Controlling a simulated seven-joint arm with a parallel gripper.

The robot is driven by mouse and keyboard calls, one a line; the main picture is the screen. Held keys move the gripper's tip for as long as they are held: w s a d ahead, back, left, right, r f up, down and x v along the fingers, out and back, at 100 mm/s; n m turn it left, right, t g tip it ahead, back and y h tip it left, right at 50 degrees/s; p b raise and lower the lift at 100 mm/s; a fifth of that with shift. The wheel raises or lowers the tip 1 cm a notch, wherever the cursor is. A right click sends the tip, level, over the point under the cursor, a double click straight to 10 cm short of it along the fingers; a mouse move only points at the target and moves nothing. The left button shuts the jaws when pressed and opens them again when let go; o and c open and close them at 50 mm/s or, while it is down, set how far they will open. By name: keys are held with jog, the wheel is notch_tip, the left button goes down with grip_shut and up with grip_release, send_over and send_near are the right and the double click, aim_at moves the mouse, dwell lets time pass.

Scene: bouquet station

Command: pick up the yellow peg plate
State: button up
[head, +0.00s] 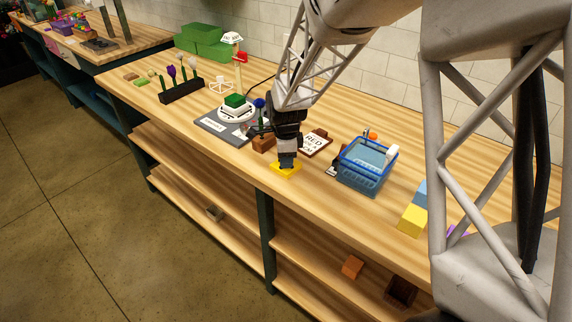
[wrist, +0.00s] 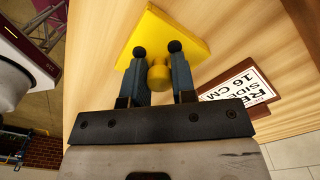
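The yellow peg plate (head: 285,171) is at the front edge of the wooden bench, below my gripper. In the wrist view it is a flat yellow square (wrist: 165,30) with a short round peg (wrist: 159,74) standing from it. My gripper (head: 286,163) points down over the plate. I cannot see clear space between the plate and the bench.
A framed sign (head: 315,143) lies right of my gripper, with a blue basket (head: 366,167) further right. A grey mat (head: 215,127) with a green block and white dish is left. Yellow and blue blocks (head: 412,220) sit at the far right. The bench's front edge is close.

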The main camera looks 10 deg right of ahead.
jog(key=shift+r, duration=0.15)
jog(key=shift+r, duration=1.45)
jog(key=shift+s+r, duration=0.25)
jog(key=s, duration=0.5)
jog(key=s+d+r, duration=0.1)
jog(key=s, duration=0.4)
jog(key=s+d, duration=0.1)
jog(key=s, duration=0.4)
jog(key=shift+s+d+r, duration=0.15)
jog(key=shift+d+r, duration=0.05)
jog(key=shift+d, duration=0.05)
